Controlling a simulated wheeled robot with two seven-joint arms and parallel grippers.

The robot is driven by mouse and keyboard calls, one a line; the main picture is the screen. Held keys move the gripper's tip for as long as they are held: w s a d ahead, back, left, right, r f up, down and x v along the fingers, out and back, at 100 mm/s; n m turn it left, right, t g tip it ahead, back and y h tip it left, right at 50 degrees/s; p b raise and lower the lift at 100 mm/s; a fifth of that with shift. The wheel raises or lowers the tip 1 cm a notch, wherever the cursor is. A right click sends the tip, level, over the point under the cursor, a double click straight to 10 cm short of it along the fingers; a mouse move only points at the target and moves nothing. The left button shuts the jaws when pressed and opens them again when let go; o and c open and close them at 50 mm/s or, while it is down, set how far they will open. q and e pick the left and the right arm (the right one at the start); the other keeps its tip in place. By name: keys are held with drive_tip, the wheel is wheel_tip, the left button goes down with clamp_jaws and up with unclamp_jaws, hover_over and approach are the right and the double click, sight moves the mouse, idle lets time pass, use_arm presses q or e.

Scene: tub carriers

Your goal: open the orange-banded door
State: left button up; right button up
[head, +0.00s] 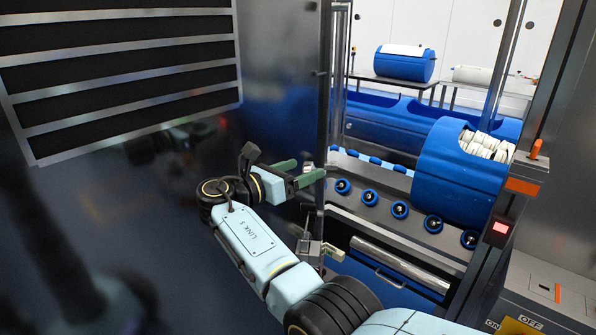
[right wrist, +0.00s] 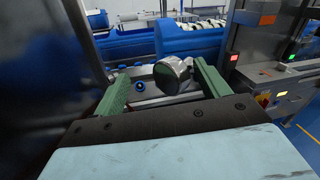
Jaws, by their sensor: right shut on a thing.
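A dark glossy door panel (head: 280,60) with a slatted vent fills the left of the head view. Its edge stands beside an opening onto blue machinery; how far it has swung I cannot tell. An orange band (head: 523,187) is on the post right of the opening. My right gripper (head: 300,172) is in front of the panel near its edge. In the right wrist view its green fingers (right wrist: 162,86) are either side of a rounded grey metal piece (right wrist: 173,75), seemingly a handle, and shut on it. The handle is hardly visible in the head view. My left gripper is not in view.
Inside the opening, a blue tub (head: 460,180) with white contents lies above a row of blue rollers (head: 400,209). A grey control box (head: 548,292) with ON and OFF marks stands at the lower right. An orange lever (head: 535,149) tops the post's band.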

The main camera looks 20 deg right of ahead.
drive_tip(key=shift+w+d+r, duration=0.15)
drive_tip(key=shift+w+r, duration=0.1)
drive_tip(key=shift+r, duration=0.05)
wheel_tip(320, 180, up, 10)
drive_tip(key=shift+s+f+p, duration=0.2)
drive_tip(key=shift+f+p, duration=0.05)
drive_tip(key=shift+p, duration=0.2)
